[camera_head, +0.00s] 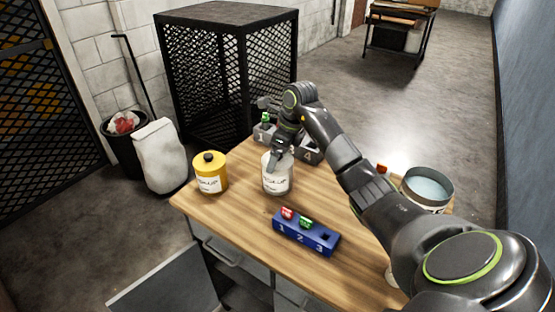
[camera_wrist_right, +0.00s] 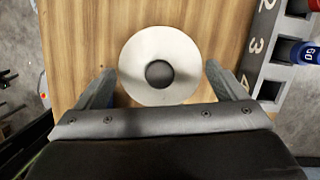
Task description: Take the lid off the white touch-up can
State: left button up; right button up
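The white touch-up can (camera_head: 277,182) stands upright on the wooden table. Its printed label faces my head camera. In the right wrist view its round pale lid (camera_wrist_right: 138,62) shows from above, with a dark round knob (camera_wrist_right: 159,74) in the middle. My right gripper (camera_head: 281,161) is over the can's top, pointing down, and hides part of the lid in the head view. In the right wrist view the right gripper (camera_wrist_right: 160,88) is open, one finger to each side of the knob, with clear gaps to it. My left gripper is not in view.
A yellow can (camera_head: 210,181) with a black knob stands left of the white can. A blue numbered rack (camera_head: 318,245) holds red and green pieces in front. A grey numbered rack (camera_head: 310,152) is behind. An open round tin (camera_head: 428,200) stands at the right.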

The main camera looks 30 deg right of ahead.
jog(key=c, duration=0.6)
jog(key=shift+r, duration=0.1)
